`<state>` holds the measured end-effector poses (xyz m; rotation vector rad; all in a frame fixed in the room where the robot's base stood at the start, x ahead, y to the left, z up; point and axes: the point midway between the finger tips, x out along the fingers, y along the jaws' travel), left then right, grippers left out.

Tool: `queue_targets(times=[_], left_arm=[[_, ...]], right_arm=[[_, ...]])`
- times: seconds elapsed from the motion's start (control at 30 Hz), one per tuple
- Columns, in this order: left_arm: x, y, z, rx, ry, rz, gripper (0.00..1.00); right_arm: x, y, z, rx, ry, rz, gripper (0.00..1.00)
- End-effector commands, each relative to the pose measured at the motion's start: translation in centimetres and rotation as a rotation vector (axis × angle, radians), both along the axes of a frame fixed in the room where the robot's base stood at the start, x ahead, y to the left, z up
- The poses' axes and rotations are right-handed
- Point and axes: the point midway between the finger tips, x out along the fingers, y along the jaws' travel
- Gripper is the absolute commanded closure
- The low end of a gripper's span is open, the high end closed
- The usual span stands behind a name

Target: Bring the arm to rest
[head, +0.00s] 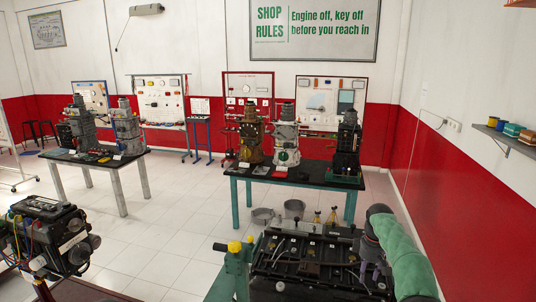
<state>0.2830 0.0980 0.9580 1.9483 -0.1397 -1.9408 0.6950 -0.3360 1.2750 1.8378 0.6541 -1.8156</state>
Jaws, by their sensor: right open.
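My right arm (400,248), in a green sleeve with a dark grey wrist, comes in at the lower right and bends over at the top. My right gripper (371,274) hangs below the wrist, over the right end of a dark engine block (308,262). Its fingers are small and partly hidden by the arm; they look open, with nothing seen between them. I cannot tell whether the fingertips touch the engine. My left arm and gripper are not in view.
Another engine trainer (45,240) stands at the lower left. Two tables (130,170) (300,180) carry more engines behind. A wall shelf (508,138) is at right. Tiled floor (165,225) lies open between.

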Motion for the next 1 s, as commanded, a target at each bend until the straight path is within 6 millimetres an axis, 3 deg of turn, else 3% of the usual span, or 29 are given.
queue_targets(times=[0.27,0.57,0.77,1.0], left_arm=[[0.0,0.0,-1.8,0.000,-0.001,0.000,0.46],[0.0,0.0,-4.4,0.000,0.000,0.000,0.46],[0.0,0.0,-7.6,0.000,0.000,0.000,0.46],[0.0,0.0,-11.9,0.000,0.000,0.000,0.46]], right_arm=[[0.1,1.7,-5.8,0.026,-0.003,-0.019,0.58],[-0.9,5.0,-15.0,0.080,-0.006,-0.064,0.58],[-3.8,9.0,-25.3,0.148,0.000,-0.139,0.58],[-11.0,14.8,-37.9,0.244,0.020,-0.295,0.58]])
